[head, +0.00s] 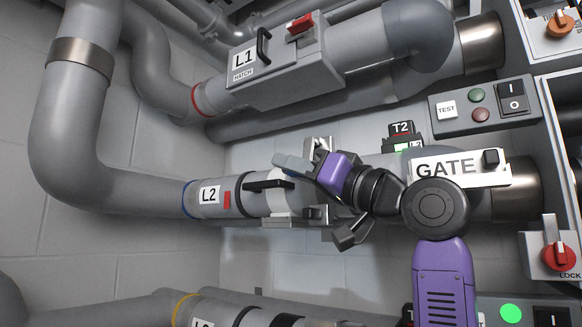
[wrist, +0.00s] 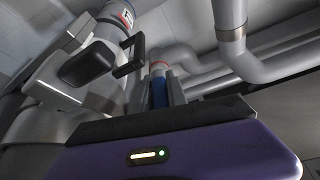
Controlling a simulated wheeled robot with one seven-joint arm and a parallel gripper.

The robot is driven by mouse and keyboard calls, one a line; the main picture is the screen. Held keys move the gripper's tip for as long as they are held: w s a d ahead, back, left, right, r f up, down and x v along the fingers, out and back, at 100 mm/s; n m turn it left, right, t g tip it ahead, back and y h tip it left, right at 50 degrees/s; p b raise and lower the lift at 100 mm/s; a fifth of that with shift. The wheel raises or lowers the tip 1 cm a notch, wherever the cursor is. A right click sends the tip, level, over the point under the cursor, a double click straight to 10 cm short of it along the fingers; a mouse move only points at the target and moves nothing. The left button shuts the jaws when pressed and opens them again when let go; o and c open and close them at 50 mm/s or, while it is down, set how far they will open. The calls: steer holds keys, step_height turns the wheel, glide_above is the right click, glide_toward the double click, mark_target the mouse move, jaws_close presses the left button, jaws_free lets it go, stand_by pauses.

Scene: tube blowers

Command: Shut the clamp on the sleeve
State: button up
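The grey L2 tube (head: 170,193) runs across the middle of the head view. Its sleeve carries a black handle (head: 268,185), which also shows in the wrist view (wrist: 130,56). Right of the handle is a pale band with metal clamp parts (head: 290,219) below it; another metal piece (head: 318,144) shows above, behind my gripper. I cannot tell how far the clamp is open. My gripper (head: 290,163) is just above and right of the handle, pointing left. In the wrist view its grey fingers (wrist: 160,90) look apart, with nothing visible held. My wrist hides part of the tube.
The L1 tube with its hatch box (head: 285,68) and red latch (head: 300,23) is above. The GATE plate (head: 455,170) and T2 tag (head: 401,129) are to the right, near my arm. A third tube (head: 235,310) runs below. Free space lies between the tubes.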

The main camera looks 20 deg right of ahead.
steer(key=o, duration=0.4)
steer(key=shift+o, duration=0.2)
steer(key=b+v, duration=0.2)
steer(key=v, duration=0.5)
steer(key=shift+s+d, duration=0.2)
steer(key=shift+s, duration=0.1)
steer(key=shift+f, duration=0.15)
steer(key=shift+s+d, duration=0.1)
steer(key=b+v, duration=0.3)
steer(key=v, duration=0.5)
steer(key=shift+d+f, duration=0.2)
steer(key=shift+d, duration=0.15)
steer(key=shift+s, duration=0.2)
stand_by(0.5)
